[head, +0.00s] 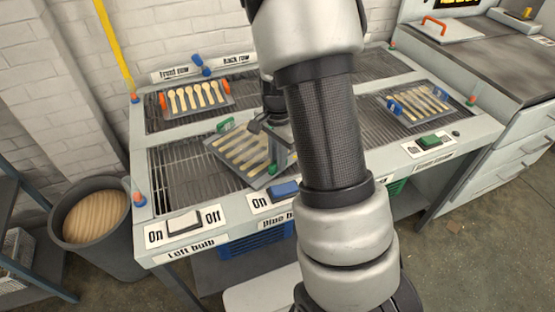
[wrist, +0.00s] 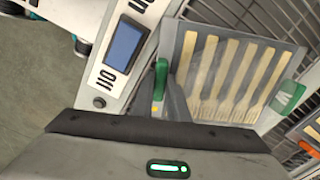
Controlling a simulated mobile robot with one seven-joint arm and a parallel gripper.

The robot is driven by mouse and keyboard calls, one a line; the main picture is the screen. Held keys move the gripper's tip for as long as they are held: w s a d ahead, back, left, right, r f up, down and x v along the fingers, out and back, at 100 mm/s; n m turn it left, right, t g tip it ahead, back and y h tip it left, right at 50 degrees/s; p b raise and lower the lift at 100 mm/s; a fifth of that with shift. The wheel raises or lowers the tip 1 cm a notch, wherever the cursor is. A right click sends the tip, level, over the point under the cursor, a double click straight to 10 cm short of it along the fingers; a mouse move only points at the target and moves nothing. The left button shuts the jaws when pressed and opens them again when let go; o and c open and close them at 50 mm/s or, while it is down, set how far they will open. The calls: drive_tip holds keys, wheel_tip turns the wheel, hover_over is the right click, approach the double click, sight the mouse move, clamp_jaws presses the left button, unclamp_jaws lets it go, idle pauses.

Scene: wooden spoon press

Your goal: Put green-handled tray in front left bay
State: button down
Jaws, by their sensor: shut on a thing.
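The green-handled tray (head: 212,143) is a grey tray with several pale wooden utensils. It sits at an angle over the front grille, partly over the front left bay (head: 180,181). Whether it touches the grille I cannot tell. My gripper (head: 276,150) is shut on its near green handle; that handle also shows in the wrist view (wrist: 160,78). The far green handle (head: 225,126) is free and also shows in the wrist view (wrist: 287,97). My arm hides the middle of the machine.
An orange-handled tray (head: 166,106) lies on the back left grille. A blue-handled tray (head: 444,93) lies at the right. Rocker switches, including a white one (head: 184,222) and a blue one (head: 285,189), line the front edge. The front left grille is bare left of the held tray.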

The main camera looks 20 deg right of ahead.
drive_tip(key=c, duration=1.7)
unclamp_jaws()
drive_tip(key=shift+c, duration=0.2)
wheel_tip(320, 180, up, 12)
drive_tip(key=p, duration=0.2)
drive_tip(key=s+a+r+n+t, duration=0.2)
drive_tip(key=s+a+r+n, duration=0.2)
drive_tip(key=s, duration=0.5)
drive_tip(key=s+a+r+n+t, duration=0.3)
drive_tip(key=s+a+r+n, duration=0.1)
drive_tip(key=s+r+n, duration=0.5)
wheel_tip(320, 180, up, 2)
drive_tip(key=shift+s+r+n+t, duration=0.15)
drive_tip(key=shift+n+t, duration=0.15)
